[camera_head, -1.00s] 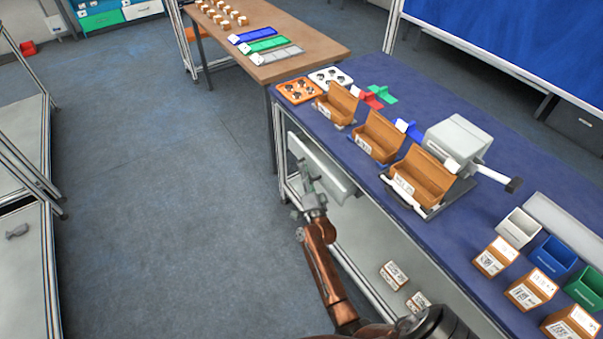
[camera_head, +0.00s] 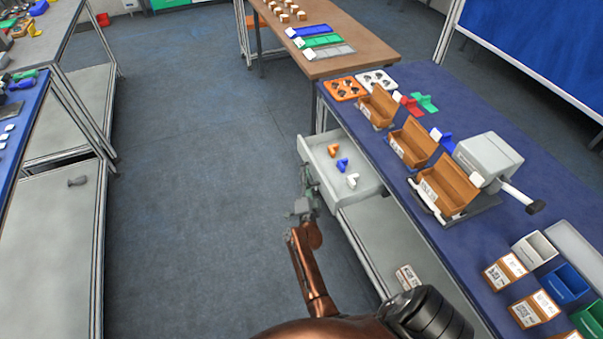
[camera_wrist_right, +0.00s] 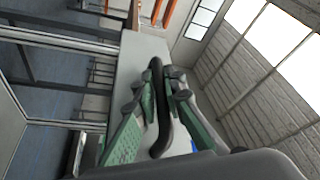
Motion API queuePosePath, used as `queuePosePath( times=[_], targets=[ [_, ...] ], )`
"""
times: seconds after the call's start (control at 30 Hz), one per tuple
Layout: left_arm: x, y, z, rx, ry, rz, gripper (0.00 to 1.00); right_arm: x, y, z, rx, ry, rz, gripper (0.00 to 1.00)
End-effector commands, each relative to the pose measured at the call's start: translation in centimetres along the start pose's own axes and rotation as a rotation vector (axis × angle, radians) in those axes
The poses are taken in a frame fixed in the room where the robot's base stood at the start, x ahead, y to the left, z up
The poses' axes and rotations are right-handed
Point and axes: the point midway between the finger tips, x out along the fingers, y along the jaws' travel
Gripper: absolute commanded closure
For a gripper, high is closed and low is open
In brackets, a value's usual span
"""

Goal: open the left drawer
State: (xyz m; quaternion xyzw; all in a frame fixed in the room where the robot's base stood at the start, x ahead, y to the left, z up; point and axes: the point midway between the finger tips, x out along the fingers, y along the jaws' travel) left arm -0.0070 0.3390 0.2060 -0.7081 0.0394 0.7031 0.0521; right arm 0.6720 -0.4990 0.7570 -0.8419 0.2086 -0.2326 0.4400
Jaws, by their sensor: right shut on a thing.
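The left drawer (camera_head: 352,191) stands pulled out from under the blue-topped table in the head view. Its light grey tray is open to view, with an orange, a blue and a white small part inside. My right gripper (camera_head: 309,189) is at the drawer's front, on its left side in the head view. In the right wrist view, my right gripper (camera_wrist_right: 161,95) has its green-padded fingers shut on the dark curved drawer handle (camera_wrist_right: 161,128). The pale drawer front (camera_wrist_right: 138,58) is behind the handle. My left gripper is not in view.
The blue table (camera_head: 437,113) holds several brown bins (camera_head: 411,146), a grey machine (camera_head: 487,157) and labelled boxes (camera_head: 504,270). A lower shelf (camera_head: 385,243) lies below the drawer. The floor (camera_head: 200,190) to the drawer's left is clear.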

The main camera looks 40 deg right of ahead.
Motion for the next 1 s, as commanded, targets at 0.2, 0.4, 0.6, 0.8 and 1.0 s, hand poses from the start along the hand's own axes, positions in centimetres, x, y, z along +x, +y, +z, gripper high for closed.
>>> queuePosePath(
  times=[0.2,0.4,0.6,0.8,1.0],
  targets=[
    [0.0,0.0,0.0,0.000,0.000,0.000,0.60,-0.1,0.1,0.0,0.000,0.003,0.001,1.00],
    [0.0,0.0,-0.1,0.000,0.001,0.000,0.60,-0.1,0.0,0.1,0.001,0.001,0.000,0.84],
    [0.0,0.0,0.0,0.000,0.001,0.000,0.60,0.0,0.0,0.1,0.001,0.000,0.000,0.83],
    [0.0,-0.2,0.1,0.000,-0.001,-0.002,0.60,-0.7,0.0,0.2,0.001,-0.001,0.001,0.83],
    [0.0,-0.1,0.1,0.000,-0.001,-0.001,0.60,-3.4,0.1,0.2,0.001,-0.002,0.002,0.83]
  ],
)
